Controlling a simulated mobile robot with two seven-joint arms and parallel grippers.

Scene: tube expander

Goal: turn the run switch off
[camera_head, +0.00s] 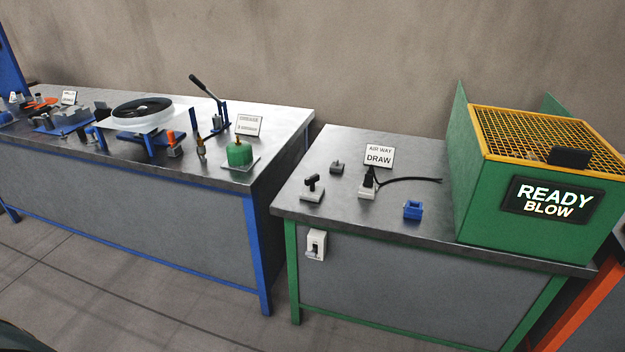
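No label in view reads as a run switch. A small white switch box (316,244) with a grey lower part is fixed to the front of the green-legged bench, below its top edge at the left. Its position, on or off, is too small to tell. A black-handled lever on a light base (312,190) stands on the bench top above it. A green machine (525,185) with a yellow mesh top stands on the right of this bench, and its display (549,201) reads "READY BLOW". Neither of my grippers is in view.
The green-legged bench top (330,219) also holds a sign (379,156) reading "AIR WAY DRAW", a white block with a black cable (368,191) and a blue block (413,209). A blue-legged bench (215,167) with tools stands left. The floor (130,290) in front looks clear.

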